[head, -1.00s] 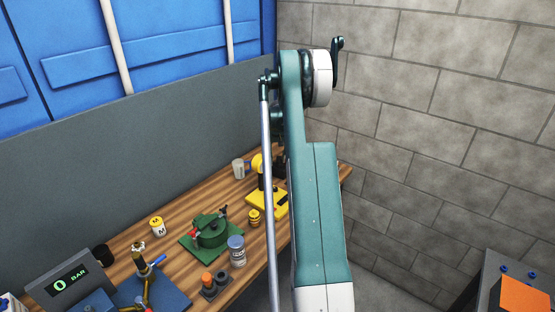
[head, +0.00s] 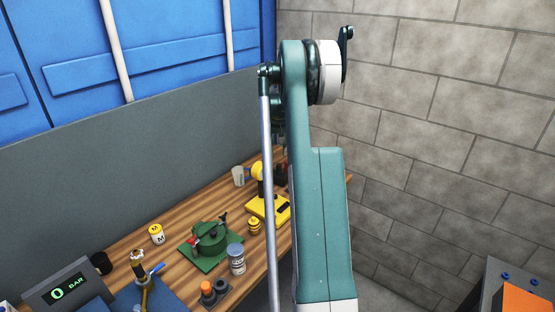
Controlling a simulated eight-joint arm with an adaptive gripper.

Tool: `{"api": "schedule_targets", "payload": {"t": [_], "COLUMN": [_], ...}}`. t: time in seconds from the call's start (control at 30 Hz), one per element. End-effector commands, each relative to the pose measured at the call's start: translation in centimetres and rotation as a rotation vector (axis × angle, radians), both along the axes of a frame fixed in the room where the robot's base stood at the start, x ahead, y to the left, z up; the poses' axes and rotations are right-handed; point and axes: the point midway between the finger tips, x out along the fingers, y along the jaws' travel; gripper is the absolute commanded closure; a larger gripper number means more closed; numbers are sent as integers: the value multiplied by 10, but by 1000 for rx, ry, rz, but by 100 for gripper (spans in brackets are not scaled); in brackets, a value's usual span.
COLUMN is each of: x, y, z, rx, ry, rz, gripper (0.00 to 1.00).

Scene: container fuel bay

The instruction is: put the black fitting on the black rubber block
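A dark block (head: 220,299) sits at the near edge of the wooden bench, low in the head view; it looks like the black rubber block. An orange-topped piece (head: 206,288) and a dark round piece (head: 220,286) stand on it. A black cylinder (head: 101,263) stands beside the pressure display at the left. I cannot tell which dark piece is the black fitting. My gripper is hidden behind my own raised green arm, so its distance to these things does not show.
The bench (head: 190,265) also holds a green vessel (head: 210,240), a grey jar (head: 236,260), a yellow-and-white tin (head: 156,234), a yellow device (head: 266,208), a brass valve (head: 143,280) and a "0 BAR" display (head: 68,293). A grey panel stands behind; a block wall is at right.

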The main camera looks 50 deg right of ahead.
Motion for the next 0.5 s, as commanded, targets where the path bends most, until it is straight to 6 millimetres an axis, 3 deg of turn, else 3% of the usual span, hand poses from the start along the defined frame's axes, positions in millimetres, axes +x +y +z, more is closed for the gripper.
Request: {"api": "schedule_targets", "payload": {"t": [0.2, 0.5], "x": [-2, -3], "y": [2, 3], "z": [21, 28], "rx": [0, 0], "ry": [0, 0], "rz": [0, 0], "gripper": [68, 68]}}
